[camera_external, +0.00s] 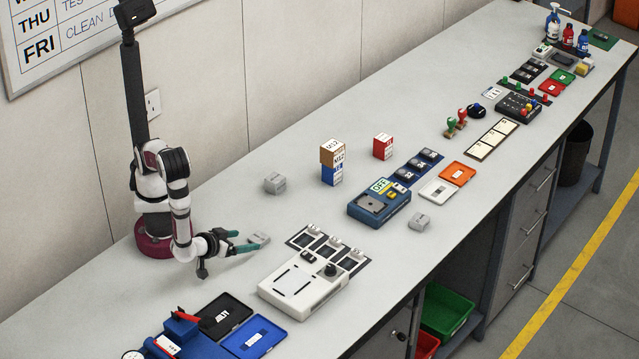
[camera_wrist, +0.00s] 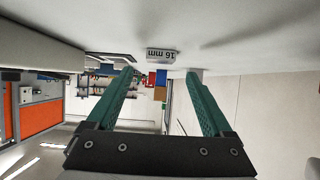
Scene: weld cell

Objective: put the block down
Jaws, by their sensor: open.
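My gripper (camera_external: 242,241) is low over the bench at the left, its green fingers spread and empty. A small grey block (camera_external: 259,238) lies on the bench just past the fingertips. The wrist view, which is upside down, shows a grey block marked 16 mm (camera_wrist: 162,54) beyond and between the open fingertips (camera_wrist: 161,72). It looks clear of both fingers. Two similar grey blocks lie farther off, one behind near the wall side (camera_external: 275,183) and one at the right (camera_external: 419,222).
A brown box on a blue box (camera_external: 332,174) and a red box (camera_external: 382,146) stand behind. A white device (camera_external: 304,289) and dark panel (camera_external: 300,239) lie right of my gripper. Blue (camera_external: 254,337) and black trays (camera_external: 224,316) lie in front. Bench between gripper and boxes is mostly clear.

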